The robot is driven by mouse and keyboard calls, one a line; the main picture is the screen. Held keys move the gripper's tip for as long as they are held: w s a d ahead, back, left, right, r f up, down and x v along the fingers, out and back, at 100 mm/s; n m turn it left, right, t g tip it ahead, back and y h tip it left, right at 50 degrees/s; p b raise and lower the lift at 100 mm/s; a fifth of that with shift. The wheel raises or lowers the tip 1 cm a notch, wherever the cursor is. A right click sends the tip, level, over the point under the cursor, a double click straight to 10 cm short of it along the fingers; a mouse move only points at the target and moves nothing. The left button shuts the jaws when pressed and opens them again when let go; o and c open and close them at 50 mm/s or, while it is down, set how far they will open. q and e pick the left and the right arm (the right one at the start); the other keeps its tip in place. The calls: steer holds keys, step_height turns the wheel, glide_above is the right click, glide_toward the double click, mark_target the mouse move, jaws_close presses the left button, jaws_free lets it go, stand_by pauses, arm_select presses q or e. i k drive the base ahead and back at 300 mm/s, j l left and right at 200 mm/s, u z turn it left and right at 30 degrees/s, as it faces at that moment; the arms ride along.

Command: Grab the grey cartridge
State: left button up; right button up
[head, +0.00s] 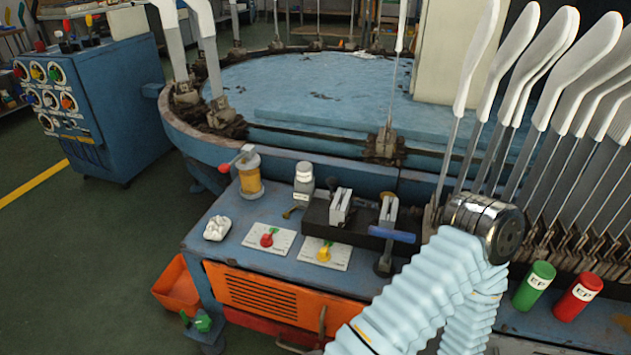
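I cannot make out a clearly grey cartridge in the head view. A green cartridge (534,286) and a red cartridge (578,297), both labelled "EP", stand tilted at the right front of the machine. My pale-blue sleeved arm (425,285), with a silver joint at its bend, covers the area left of the green cartridge, so whatever is there is hidden. A small grey-and-clear cylinder (304,178) stands on the bench; I cannot tell whether it is a cartridge. Neither of my grippers shows in the view.
The blue bench (225,258) holds an amber cylinder with a red handle (250,172), a black clamp block (330,222), a red knob plate (269,238) and a yellow knob plate (325,253). White sock boards (540,70) crowd the right. An orange bin (178,286) sits on the floor.

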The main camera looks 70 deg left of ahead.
mark_target(304, 168)
steer(key=u, duration=2.5)
